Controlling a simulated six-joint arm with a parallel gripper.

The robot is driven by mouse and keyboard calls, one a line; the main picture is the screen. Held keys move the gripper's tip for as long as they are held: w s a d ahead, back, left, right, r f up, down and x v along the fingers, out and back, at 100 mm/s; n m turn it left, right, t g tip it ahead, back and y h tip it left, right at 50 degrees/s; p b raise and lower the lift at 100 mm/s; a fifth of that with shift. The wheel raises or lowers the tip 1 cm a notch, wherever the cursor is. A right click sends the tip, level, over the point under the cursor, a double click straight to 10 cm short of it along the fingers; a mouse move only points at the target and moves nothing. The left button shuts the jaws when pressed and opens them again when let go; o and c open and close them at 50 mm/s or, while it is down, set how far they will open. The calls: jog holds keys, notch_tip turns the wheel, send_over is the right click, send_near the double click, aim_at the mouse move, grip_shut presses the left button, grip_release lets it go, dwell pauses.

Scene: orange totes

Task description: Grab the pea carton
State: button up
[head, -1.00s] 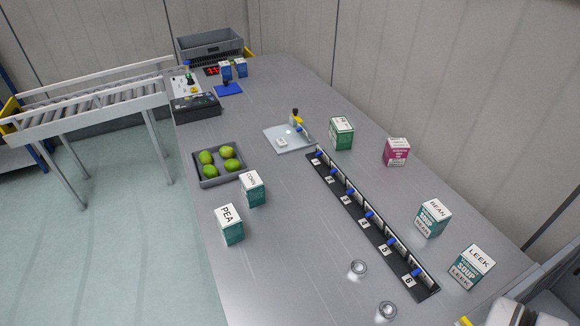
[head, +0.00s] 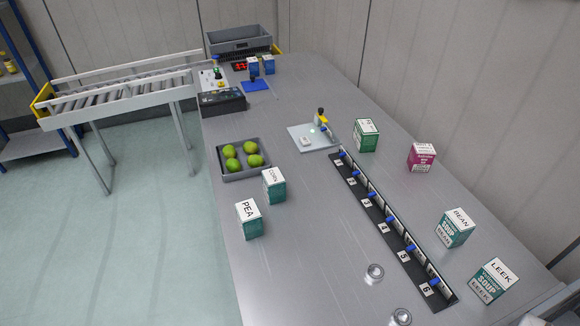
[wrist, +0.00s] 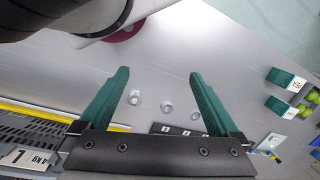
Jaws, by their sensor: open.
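The pea carton (head: 249,220) is a teal box with a white top marked PEA. It stands upright near the table's left edge in the head view, just in front of the corn carton (head: 274,186). In the wrist view, two teal cartons show at the right; the upper one (wrist: 288,78) has blurred lettering, and I cannot tell for certain which it is. My gripper (wrist: 160,82) shows only in the wrist view. Its two green fingers are apart with nothing between them, well away from the cartons.
A grey tray of green fruit (head: 232,178) stands behind the cartons. A black numbered rack (head: 393,232) runs along the table's middle. Bean (head: 456,228) and leek (head: 494,281) cartons stand at the right. The table (head: 310,255) is clear between the pea carton and the rack.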

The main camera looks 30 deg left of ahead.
jog(key=w+a+f+n+t, duration=0.35)
jog(key=w+a, duration=0.25)
jog(key=w, duration=0.5)
jog(key=w+a+f+n+t, duration=0.35)
jog(key=w+a+f, duration=0.2)
jog(key=w, duration=0.65)
jog(key=n+t+y, duration=0.2)
jog(key=n+y, duration=0.7)
send_near(246, 213)
jog(key=shift+s+d+f, duration=0.1)
jog(key=shift+d+f, duration=0.3)
jog(key=shift+f, duration=0.2)
jog(key=shift+d+f, duration=0.35)
jog(key=shift+f, duration=0.3)
jog(key=x, duration=1.5)
jog(key=shift+a+f, duration=0.2)
jog(key=shift+f, duration=0.1)
grip_shut()
